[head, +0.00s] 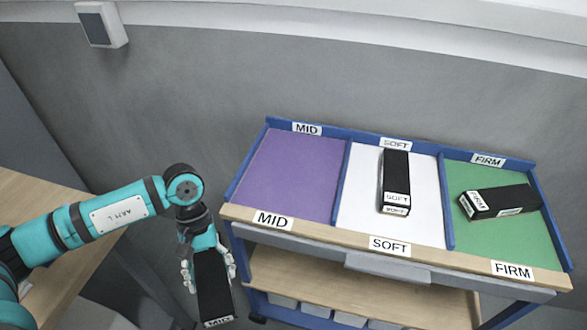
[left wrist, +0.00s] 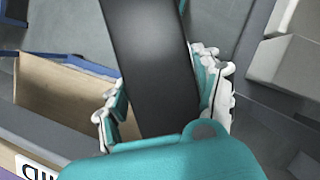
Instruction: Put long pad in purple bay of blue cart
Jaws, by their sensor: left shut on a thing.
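A long black pad (head: 213,287) with a white end label, apparently reading MID, is held in my left gripper (head: 208,275). The gripper is shut on it, with the fingers on both sides of the pad. In the left wrist view the pad (left wrist: 155,65) runs up between the fingers (left wrist: 165,100). The gripper and pad are left of the blue cart (head: 345,177), in front of its left end and outside its bays. The purple bay (head: 290,175), labelled MID, is the cart's left bay and is empty. My right gripper is not in view.
The white bay (head: 352,205), labelled SOFT, holds a black pad (head: 396,175). The green bay (head: 520,245), labelled FIRM, holds another black pad (head: 500,201). Blue dividers and a wooden front edge (head: 330,233) bound the bays. A wooden table (head: 35,205) stands at left.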

